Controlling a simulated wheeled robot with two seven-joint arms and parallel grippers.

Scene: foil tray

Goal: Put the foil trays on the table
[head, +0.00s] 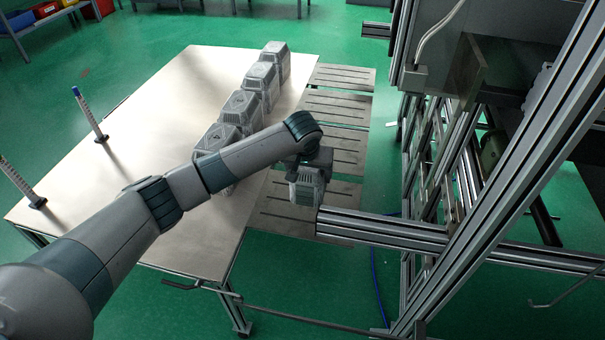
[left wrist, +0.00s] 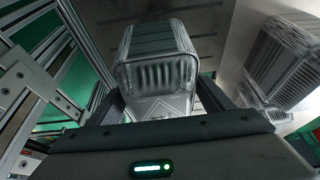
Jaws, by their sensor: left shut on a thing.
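My left gripper (head: 308,168) reaches past the right edge of the table and is shut on a ribbed silver foil tray stack (head: 307,190). The held stack hangs over the slotted metal plates, close to the end of a metal rail. In the left wrist view the held foil trays (left wrist: 158,62) sit between the fingers (left wrist: 172,108). Several other foil tray stacks stand in a row along the right side of the table (head: 150,120); the nearest (head: 217,140) is partly hidden by my left arm. My right gripper is in neither view.
Slotted metal plates (head: 338,104) line the table's right edge. An aluminium frame (head: 500,170) with a rail (head: 380,228) stands at the right. Two thin upright posts (head: 90,115) stand on the table's left side. The table's middle left is clear.

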